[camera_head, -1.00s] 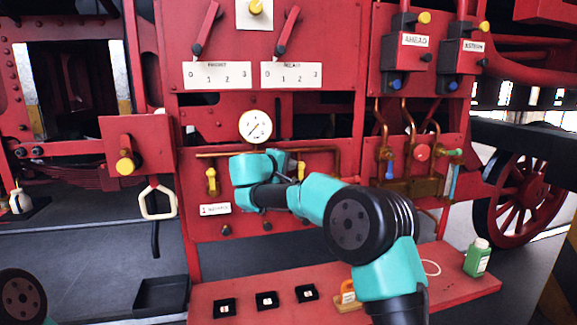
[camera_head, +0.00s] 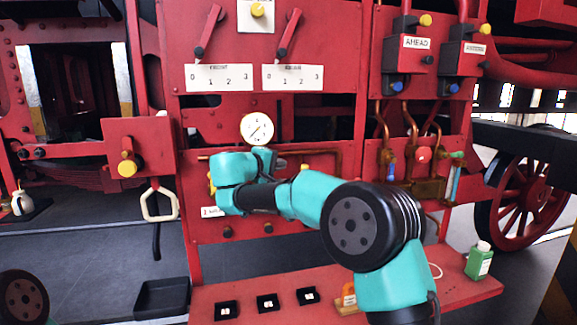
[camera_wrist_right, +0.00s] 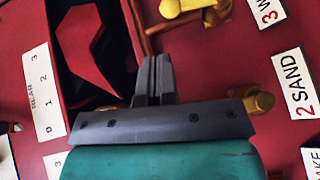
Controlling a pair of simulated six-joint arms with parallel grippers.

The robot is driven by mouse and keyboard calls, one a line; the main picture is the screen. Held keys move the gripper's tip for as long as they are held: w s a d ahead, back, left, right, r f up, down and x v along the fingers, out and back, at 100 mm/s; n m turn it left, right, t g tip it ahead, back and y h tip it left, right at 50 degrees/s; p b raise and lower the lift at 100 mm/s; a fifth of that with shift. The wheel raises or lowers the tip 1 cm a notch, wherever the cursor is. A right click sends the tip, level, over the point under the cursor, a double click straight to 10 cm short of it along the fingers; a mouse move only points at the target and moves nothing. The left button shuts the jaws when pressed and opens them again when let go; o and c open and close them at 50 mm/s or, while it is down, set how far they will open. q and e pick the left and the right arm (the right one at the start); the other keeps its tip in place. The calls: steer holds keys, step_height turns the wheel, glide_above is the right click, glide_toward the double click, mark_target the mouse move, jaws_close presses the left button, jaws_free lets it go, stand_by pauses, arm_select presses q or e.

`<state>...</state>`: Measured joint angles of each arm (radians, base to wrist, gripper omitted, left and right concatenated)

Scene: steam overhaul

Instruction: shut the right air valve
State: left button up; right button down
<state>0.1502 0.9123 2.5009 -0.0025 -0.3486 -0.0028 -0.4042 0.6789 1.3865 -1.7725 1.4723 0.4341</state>
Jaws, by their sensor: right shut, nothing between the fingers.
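The right air valve, with a yellow handle (camera_wrist_right: 186,8), shows at the top edge of the right wrist view beside the label starting with 3. In the head view only a bit of yellow (camera_head: 304,167) shows there, above my arm. My right gripper (camera_wrist_right: 154,62) is shut and empty. Its fingertips are just short of the yellow handle in the wrist picture; I cannot tell if they touch anything. A brass knob (camera_wrist_right: 258,101) sits right of the gripper, by the 2 SAND label (camera_wrist_right: 294,84). My left gripper is out of view.
A white gauge (camera_head: 257,128) sits just above my right wrist. Another yellow valve (camera_head: 212,182) is partly hidden at left. Scale plates (camera_head: 219,77) and red levers (camera_head: 288,34) are higher up. A red shelf (camera_head: 245,292) below holds small black trays and a green bottle (camera_head: 479,261).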

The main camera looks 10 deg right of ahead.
steer(key=v, duration=0.2)
steer(key=shift+s+a+r, duration=0.2)
steer(key=shift+a, duration=0.05)
steer(key=shift+s+a+f+n+t+y, duration=0.25)
steer(key=shift+s+a+f+n+t, duration=0.2)
steer(key=shift+f, duration=0.3)
steer(key=shift+s+a+f+n+t+y, duration=0.35)
steer(key=shift+a+f+t, duration=0.15)
steer(key=shift+f, duration=0.2)
steer(key=shift+s+a+f+n+t+y, duration=0.2)
steer(key=shift+s+a+f+n+t, duration=0.25)
steer(key=shift+f, duration=0.3)
steer(key=shift+w, duration=0.15)
steer(key=s+d+x, duration=0.2)
steer(key=x, duration=1)
steer(key=shift+w+d, duration=0.25)
steer(key=shift+d, duration=0.05)
steer(key=shift+d+f, duration=0.1)
steer(key=shift+d, duration=0.05)
